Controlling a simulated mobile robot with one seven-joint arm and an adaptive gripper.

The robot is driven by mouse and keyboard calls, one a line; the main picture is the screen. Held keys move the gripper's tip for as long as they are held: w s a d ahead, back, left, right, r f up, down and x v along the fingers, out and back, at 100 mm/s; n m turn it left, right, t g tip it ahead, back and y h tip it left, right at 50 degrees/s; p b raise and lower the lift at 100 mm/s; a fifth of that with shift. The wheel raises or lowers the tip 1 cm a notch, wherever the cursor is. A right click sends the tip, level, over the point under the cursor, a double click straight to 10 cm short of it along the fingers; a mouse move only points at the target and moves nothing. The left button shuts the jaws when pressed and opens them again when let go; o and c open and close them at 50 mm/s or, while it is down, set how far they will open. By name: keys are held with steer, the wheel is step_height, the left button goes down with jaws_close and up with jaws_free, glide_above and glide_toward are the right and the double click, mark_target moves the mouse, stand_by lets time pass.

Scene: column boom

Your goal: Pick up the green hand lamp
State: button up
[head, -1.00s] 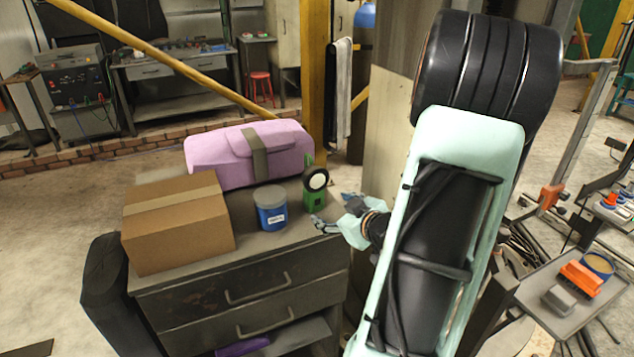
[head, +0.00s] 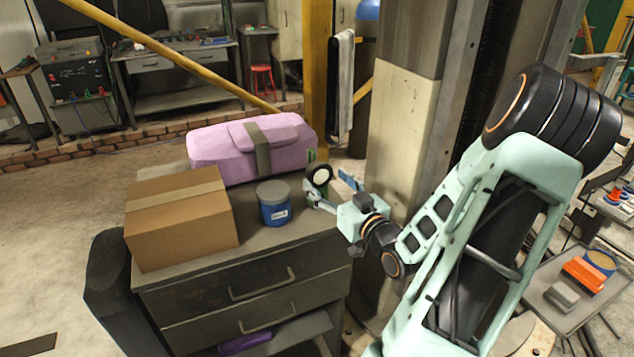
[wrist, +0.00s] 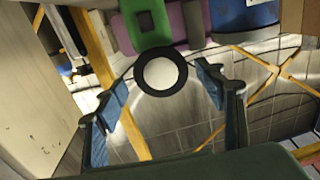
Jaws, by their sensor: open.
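The green hand lamp stands on the grey drawer cabinet (head: 300,249), at its right end. Its round white lens with a black rim (head: 320,175) shows in the head view, but my gripper hides most of its green body. In the wrist view the lens of the lamp (wrist: 160,72) lies between my two blue-padded fingers, with the green body (wrist: 146,27) above it. My gripper (head: 331,185) is open at the lamp, one finger on each side of it. Gaps show between the fingers and the lens in the wrist view.
A blue tin with a grey lid (head: 274,207) stands left of the lamp. A cardboard box (head: 182,220) and a pink case (head: 220,152) fill the left and back of the cabinet top. A pale column (head: 402,140) rises behind my arm.

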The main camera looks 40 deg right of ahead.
mark_target(321, 175)
steer(key=w, duration=0.3)
steer(key=w+p, duration=0.1)
steer(key=w, duration=0.1)
steer(key=shift+w+d, duration=0.15)
steer(key=shift+d, duration=0.15)
steer(key=c, duration=1.3)
steer(key=shift+c, duration=0.8)
steer(key=shift+r, duration=0.15)
